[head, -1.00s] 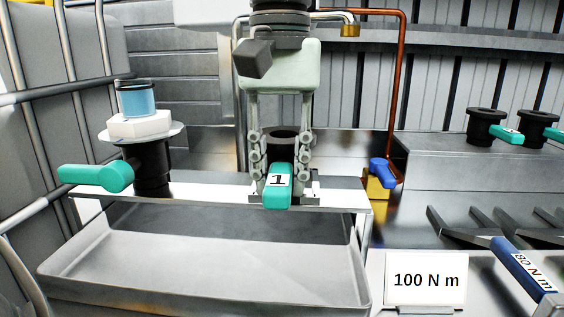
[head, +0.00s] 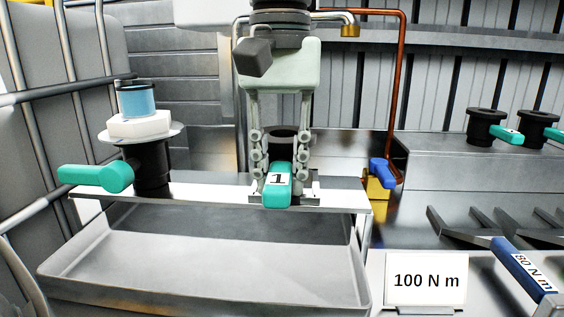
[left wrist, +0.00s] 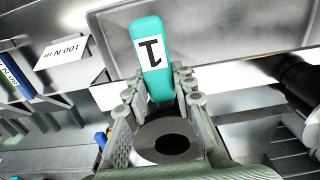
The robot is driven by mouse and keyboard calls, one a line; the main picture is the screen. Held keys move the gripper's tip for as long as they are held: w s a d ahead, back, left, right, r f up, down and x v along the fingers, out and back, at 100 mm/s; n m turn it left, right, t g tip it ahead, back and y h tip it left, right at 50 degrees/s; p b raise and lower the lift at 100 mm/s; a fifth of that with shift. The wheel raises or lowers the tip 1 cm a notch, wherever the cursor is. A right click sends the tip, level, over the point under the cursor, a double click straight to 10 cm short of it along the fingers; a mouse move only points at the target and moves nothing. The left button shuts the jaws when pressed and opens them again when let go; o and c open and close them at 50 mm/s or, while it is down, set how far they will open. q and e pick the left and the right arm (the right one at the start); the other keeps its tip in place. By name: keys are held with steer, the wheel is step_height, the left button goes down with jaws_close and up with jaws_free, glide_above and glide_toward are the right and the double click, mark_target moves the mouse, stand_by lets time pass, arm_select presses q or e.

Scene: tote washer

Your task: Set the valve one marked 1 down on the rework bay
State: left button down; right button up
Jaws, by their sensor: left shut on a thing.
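Valve one has a black body with a round opening (head: 284,138) and a teal handle marked 1 (head: 277,185). My left gripper (head: 281,172) points down and is shut on valve one, a finger on each side. In the left wrist view the gripper (left wrist: 160,108) holds it, with the teal handle (left wrist: 152,62) pointing away and the opening nearest. Whether its underside touches the ledge is hidden. No label names the rework bay. My right gripper is not in view.
A second valve with a teal handle (head: 95,177), white nut and blue cap stands left on the ledge. A grey tray (head: 200,285) lies below. Two more valves (head: 486,127) stand on the right shelf. A blue-handled tap (head: 381,171) and a 100 N m sign (head: 426,280) are right.

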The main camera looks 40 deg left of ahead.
arm_select(q)
steer(key=shift+r+p, duration=0.3)
steer(key=shift+r, duration=3.15)
